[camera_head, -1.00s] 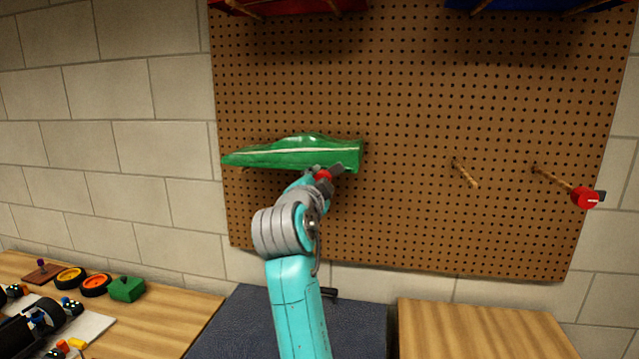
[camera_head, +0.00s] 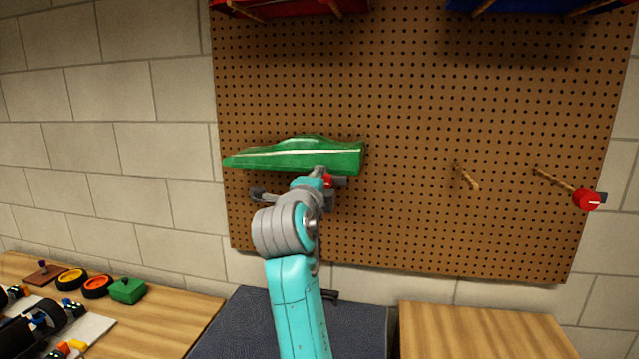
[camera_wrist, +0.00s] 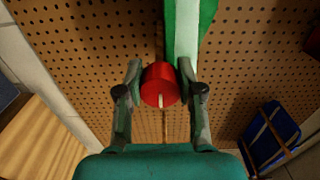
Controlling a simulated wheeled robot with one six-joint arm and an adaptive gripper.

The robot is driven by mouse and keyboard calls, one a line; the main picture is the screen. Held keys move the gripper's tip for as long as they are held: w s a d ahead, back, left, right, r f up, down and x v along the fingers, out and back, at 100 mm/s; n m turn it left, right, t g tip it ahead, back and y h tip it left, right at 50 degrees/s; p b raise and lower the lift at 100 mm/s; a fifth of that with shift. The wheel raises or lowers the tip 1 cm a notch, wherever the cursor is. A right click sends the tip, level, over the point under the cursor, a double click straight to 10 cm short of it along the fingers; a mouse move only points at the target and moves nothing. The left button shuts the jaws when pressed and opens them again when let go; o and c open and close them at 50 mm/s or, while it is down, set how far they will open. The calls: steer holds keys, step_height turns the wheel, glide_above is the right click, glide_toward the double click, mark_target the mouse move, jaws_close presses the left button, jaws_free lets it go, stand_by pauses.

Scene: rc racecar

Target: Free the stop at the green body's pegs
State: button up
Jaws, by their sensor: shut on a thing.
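The green body (camera_head: 295,156) hangs on the pegboard, its long side running left to right. Part of it shows at the top of the wrist view (camera_wrist: 188,30). My gripper (camera_head: 325,181) is just below the right part of the body. In the wrist view, my gripper (camera_wrist: 160,78) is shut on a red round stop (camera_wrist: 160,84), one finger on each side. A pale mark shows on the stop's near face. The stop also shows as a small red patch in the head view (camera_head: 327,182). The body's pegs are mostly hidden, and I cannot tell whether the stop still sits on one.
To the right, a bare peg (camera_head: 467,176) and a peg with another red stop (camera_head: 587,200) stick out. Red (camera_head: 290,8) and blue (camera_head: 540,6) bodies hang above. Wooden tables and a dark surface (camera_head: 250,320) lie below. The pegboard's middle is clear.

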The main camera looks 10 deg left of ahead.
stand_by(0.4)
steer(key=o, duration=1.2)
steer(key=shift+c, duration=0.2)
steer(key=s, duration=1.2)
steer(key=shift+a, duration=0.2)
